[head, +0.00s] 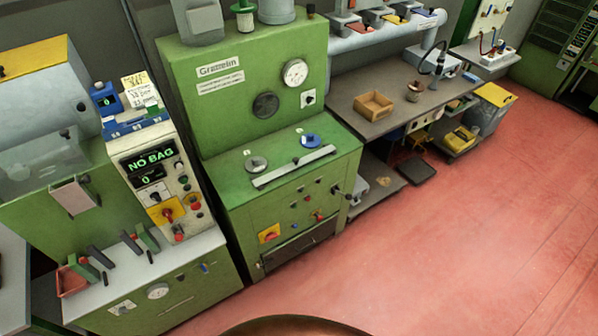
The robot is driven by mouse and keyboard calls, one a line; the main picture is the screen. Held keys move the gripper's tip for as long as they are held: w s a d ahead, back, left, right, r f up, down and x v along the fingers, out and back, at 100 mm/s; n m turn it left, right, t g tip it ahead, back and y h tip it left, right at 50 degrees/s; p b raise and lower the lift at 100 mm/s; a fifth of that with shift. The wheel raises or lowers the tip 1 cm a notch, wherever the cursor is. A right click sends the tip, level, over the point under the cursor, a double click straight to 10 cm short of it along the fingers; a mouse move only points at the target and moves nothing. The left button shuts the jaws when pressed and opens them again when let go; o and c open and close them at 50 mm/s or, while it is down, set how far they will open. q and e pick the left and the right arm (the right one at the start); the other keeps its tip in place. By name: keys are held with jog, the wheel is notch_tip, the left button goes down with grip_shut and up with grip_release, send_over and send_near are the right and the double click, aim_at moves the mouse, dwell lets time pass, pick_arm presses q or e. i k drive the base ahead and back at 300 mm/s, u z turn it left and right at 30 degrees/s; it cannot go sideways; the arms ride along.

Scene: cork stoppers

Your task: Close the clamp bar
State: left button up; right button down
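A long pale grey bar (294,167) lies across the sloping deck of the green machine (222,115) in the middle of the head view. It lies in front of a grey round part (256,164) and a blue round part (311,140). At the lower left, several dark grey levers (100,257) and green brackets (147,238) stand on the pale top of another green machine. Nothing labels either as the clamp bar, so I cannot tell which it is. Neither of my grippers is in view.
A workbench (350,93) with a wooden box (373,105) stands at the right. The red floor (430,240) in front is clear.

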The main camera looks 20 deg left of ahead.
aim_at(296, 162)
jog(key=u, duration=0.7)
jog(key=i, duration=1.05)
jog(key=z, duration=0.25)
